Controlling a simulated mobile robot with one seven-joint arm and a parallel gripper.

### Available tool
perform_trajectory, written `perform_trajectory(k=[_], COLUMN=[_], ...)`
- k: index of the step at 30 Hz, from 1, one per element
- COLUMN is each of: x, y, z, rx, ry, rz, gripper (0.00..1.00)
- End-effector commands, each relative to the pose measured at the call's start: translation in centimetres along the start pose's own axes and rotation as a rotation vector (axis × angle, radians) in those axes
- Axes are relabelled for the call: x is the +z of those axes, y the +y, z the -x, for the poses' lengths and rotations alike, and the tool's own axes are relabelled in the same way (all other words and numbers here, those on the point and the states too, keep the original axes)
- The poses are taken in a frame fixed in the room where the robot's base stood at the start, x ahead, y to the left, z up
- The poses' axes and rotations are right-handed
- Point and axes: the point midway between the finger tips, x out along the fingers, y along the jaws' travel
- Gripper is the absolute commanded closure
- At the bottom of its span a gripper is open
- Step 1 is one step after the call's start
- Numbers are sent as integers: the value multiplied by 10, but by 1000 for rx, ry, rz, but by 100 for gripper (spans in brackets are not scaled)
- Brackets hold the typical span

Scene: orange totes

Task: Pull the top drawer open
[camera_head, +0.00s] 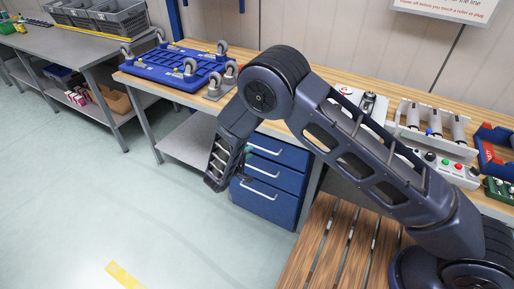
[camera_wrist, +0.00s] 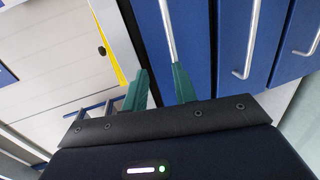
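The blue drawer unit (camera_head: 268,205) stands under the wooden bench, its drawers stacked and looking shut. The top drawer (camera_head: 284,146) has a pale bar handle (camera_head: 264,150), partly hidden by my arm. In the wrist view the unit is turned sideways, with the top drawer's handle (camera_wrist: 167,28) leftmost. My gripper (camera_wrist: 160,70) is open, its two green fingers apart. The handle's near end is close to the right finger's tip; I cannot tell whether they touch. In the head view my gripper (camera_head: 247,151) is at the drawers' left side, mostly hidden by my wrist.
The middle drawer's handle (camera_head: 263,171) and the bottom drawer's handle (camera_head: 258,190) lie below. A blue wheeled dolly (camera_head: 172,66) rests upside down on the bench (camera_head: 330,75). A slatted wooden surface (camera_head: 335,245) is at the front right. The floor (camera_head: 150,215) before the drawers is clear.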

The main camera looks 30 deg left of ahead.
Motion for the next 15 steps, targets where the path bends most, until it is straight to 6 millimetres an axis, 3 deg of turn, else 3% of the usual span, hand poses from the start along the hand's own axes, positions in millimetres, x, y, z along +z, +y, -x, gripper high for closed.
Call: perform_trajectory(k=[3,8,15], x=[-4,-6,-7], y=[-18,-24,-23], z=[7,5,-28], rx=[10,13,13], ry=[30,40,37], rz=[21,28,28], gripper=[72,72,72])
